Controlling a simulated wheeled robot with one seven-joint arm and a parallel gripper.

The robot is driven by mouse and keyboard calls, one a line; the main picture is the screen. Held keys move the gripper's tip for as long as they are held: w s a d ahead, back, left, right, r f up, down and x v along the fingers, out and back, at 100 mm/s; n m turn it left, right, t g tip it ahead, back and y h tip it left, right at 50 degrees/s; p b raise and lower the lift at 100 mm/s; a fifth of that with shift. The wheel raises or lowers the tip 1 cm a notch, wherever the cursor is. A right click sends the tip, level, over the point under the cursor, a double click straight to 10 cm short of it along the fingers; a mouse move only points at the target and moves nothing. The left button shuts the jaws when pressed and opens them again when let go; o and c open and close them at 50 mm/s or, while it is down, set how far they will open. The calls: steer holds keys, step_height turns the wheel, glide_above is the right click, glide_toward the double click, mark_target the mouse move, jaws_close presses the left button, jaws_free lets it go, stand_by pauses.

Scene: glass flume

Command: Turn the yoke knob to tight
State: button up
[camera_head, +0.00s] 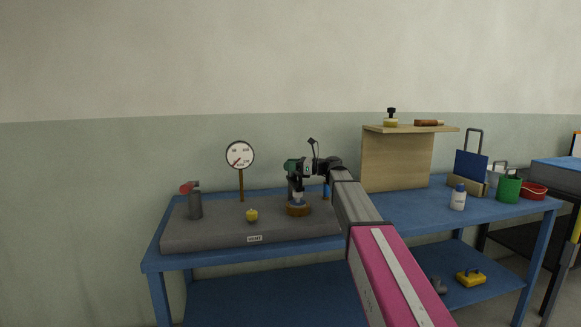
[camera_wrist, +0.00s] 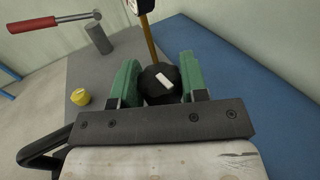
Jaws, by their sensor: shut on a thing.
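The yoke knob (camera_wrist: 152,88) is a round black knob with a white mark on top, seen in the wrist view between the two green fingers of my gripper (camera_wrist: 159,84). My gripper is shut on it from above. The white mark lies at a slant. In the head view my gripper (camera_head: 297,187) points down over a round brown base (camera_head: 298,210) on the grey block (camera_head: 210,232). The knob itself is largely hidden there by my fingers. I cannot read any tight or loose marking.
A dial gauge (camera_head: 240,155) on a post, a grey cylinder with a red-ended lever (camera_head: 195,205) and a yellow knob (camera_head: 252,215) stand on the block. A wooden stand (camera_head: 397,160) is to the right. The blue bench top (camera_head: 415,212) is clear in front of it.

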steer(key=n+g, duration=0.2)
steer(key=g, duration=0.1)
steer(key=n+g, duration=0.2)
steer(key=g, duration=0.1)
steer(key=shift+w+g, duration=0.2)
steer(key=shift+g, duration=0.1)
steer(key=shift+s+n+g+h, duration=0.15)
steer(key=shift+n+g+h, duration=0.75)
steer(key=shift+n+g, duration=1)
steer(key=shift+s+g, duration=0.1)
steer(key=shift+g, duration=0.6)
steer(key=o, duration=0.9)
